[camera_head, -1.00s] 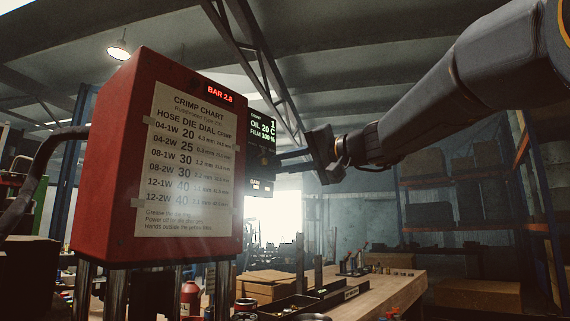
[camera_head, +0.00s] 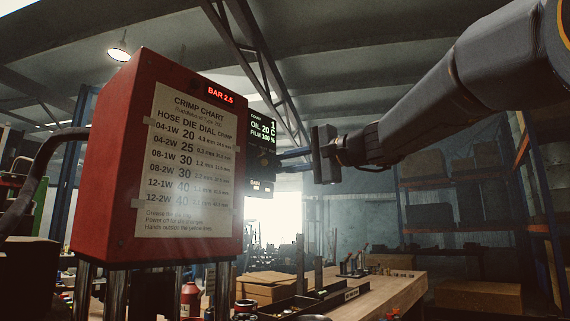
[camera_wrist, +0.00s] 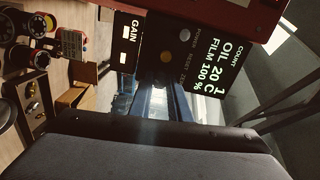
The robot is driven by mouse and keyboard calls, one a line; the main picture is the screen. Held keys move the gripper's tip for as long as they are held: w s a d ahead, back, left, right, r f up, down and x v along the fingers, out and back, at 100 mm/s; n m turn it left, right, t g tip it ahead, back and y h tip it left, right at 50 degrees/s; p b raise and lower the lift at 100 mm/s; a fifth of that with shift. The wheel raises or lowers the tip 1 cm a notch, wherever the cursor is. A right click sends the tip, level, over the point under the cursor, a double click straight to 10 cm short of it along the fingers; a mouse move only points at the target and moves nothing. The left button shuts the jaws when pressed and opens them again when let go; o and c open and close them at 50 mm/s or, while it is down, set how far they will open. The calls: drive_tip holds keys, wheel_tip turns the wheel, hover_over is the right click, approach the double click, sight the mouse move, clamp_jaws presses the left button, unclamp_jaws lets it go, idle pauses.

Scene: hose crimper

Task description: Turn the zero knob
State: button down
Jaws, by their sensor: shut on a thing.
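The zero knob is hidden between the fingertips of my gripper (camera_head: 281,155), at the side of the dark display panel (camera_head: 262,130). My gripper is shut on it, fingers pointing left to the panel. In the wrist view my gripper's fingers (camera_wrist: 150,82) reach up to the lower edge of the same panel (camera_wrist: 190,55). Small print and a round grey button (camera_wrist: 184,33) show on the panel near the fingertips. The knob's mark and angle cannot be made out.
The red crimper housing (camera_head: 120,160) with a paper chart (camera_head: 188,160) stands left of the panel. A small GAIN box (camera_wrist: 127,40) hangs beside the panel. A wooden workbench (camera_head: 395,292) lies below. Open room is to the right, before shelves (camera_head: 465,215).

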idle(0.3)
drive_tip(key=c, duration=1.6)
unclamp_jaws()
drive_tip(key=shift+c, duration=0.2)
drive_tip(key=b+v, duration=0.1)
drive_tip(key=v, duration=0.7)
drive_tip(key=shift+a, duration=0.1)
